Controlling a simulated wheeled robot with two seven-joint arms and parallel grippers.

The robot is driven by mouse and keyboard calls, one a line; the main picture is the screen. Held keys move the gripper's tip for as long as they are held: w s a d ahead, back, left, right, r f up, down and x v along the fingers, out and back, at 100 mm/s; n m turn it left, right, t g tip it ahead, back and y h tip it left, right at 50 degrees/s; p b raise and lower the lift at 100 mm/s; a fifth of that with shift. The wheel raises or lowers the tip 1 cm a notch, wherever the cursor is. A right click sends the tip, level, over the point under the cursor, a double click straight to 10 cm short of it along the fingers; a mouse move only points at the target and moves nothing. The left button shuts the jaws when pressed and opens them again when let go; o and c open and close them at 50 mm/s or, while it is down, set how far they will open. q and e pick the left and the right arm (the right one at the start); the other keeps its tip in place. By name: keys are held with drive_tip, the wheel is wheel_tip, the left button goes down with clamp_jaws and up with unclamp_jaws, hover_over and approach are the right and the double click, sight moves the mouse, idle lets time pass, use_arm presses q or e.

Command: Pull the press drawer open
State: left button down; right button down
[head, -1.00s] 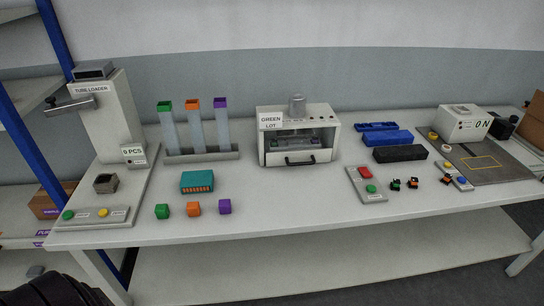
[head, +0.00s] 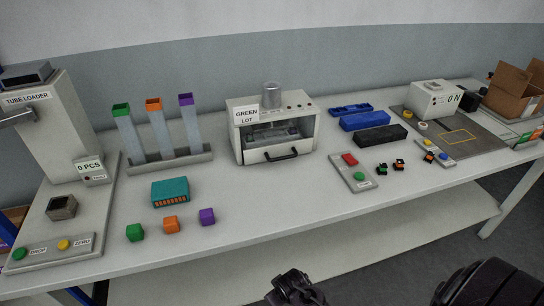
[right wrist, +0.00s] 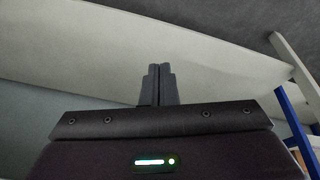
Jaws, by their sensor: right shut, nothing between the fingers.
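The press (head: 235,138) is a white box with a "GREEN LOT" label and a grey cylinder on top, standing at the back middle of the table in the head view. Its drawer (head: 258,158) has a white front with a black bar handle (head: 282,156) and looks closed. My right gripper (right wrist: 158,70) shows in the right wrist view with its two dark fingers together and nothing between them. It is away from the handle, with pale table surfaces beyond it. Dark parts of my arm show at the bottom of the head view. My left gripper is not seen.
Coloured cubes (head: 170,225) and a teal block (head: 170,191) lie left of and in front of the press. A tube rack (head: 165,168) stands to its left. A button panel (head: 355,172) and blue and black trays (head: 380,136) lie right. Table in front of the drawer is clear.

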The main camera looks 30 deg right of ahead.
drive_tip(key=w+d+r, duration=0.1)
drive_tip(key=w+r, duration=0.1)
drive_tip(key=r, duration=0.6)
drive_tip(key=w+d+r+t+b, duration=0.1)
drive_tip(key=w+r, duration=0.1)
drive_tip(key=r, duration=0.6)
drive_tip(key=w+d+r+m+t, duration=0.1)
drive_tip(key=w+r, duration=0.1)
drive_tip(key=r, duration=0.6)
drive_tip(key=shift+w+d+h+b, duration=0.1)
drive_tip(key=shift+d+h+b, duration=0.2)
drive_tip(key=shift+d, duration=0.1)
drive_tip(key=w+d+r+m+t, duration=0.1)
drive_tip(key=w+d+r+m, duration=0.1)
drive_tip(key=w+d+r, duration=0.55)
drive_tip(key=w+d+r+m+t, duration=0.15)
drive_tip(key=w+d, duration=0.35)
drive_tip(key=w, duration=0.6)
use_arm(q)
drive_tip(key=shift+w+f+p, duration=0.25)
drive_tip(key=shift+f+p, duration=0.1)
drive_tip(key=shift+p, duration=0.25)
use_arm(e)
approach(275, 155)
drive_tip(key=shift+h, duration=0.4)
drive_tip(key=x, duration=0.4)
drive_tip(key=shift+w+a+f, duration=0.15)
drive_tip(key=shift+w+f, duration=0.05)
drive_tip(key=shift+f, duration=0.15)
